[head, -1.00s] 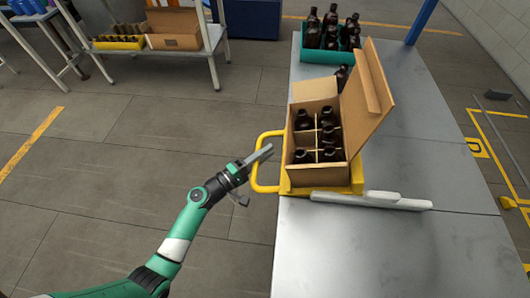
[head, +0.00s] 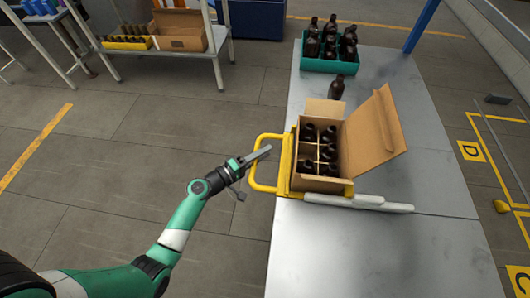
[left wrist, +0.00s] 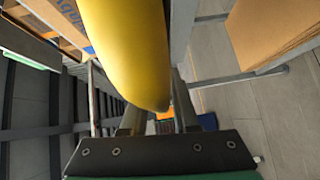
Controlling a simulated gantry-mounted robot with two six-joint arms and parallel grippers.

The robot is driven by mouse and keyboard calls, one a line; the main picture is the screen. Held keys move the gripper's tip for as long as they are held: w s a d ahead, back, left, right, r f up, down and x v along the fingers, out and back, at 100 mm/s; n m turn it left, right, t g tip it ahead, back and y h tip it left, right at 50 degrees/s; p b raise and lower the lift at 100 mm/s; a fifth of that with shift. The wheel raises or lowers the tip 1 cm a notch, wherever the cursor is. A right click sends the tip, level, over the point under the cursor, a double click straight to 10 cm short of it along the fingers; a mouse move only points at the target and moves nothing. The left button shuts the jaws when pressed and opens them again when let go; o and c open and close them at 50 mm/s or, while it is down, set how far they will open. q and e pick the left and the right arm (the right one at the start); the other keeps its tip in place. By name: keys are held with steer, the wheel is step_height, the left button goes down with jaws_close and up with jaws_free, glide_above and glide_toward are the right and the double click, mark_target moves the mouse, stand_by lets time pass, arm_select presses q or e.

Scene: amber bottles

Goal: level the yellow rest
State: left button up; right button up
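The yellow rest (head: 286,165) sits near the left edge of the grey table, under an open cardboard box (head: 324,184) of dark bottles (head: 328,152). The box leans to the right, with its large flap out to that side. The rest's looped yellow handle (head: 254,172) sticks out past the table edge. My left gripper (head: 262,152) is at the handle's far left part. In the left wrist view the yellow bar (left wrist: 128,45) runs down between my fingers, which look closed around it; the contact itself is hidden. My right gripper is not in view.
Pale bars (head: 356,202) lie just in front of the rest. A single bottle (head: 336,88) stands behind the box, and a teal crate (head: 333,66) with several bottles stands at the back. The table's front and right side are clear.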

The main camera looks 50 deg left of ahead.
arm_select(q)
steer(key=o, duration=0.3)
steer(key=shift+s, duration=0.1)
steer(key=s+p, duration=0.1)
steer(key=s, duration=1)
steer(key=shift+s+a+r+p, duration=0.2)
steer(key=shift+s+r+p, duration=0.1)
steer(key=shift+r, duration=0.1)
steer(key=shift+w, duration=0.1)
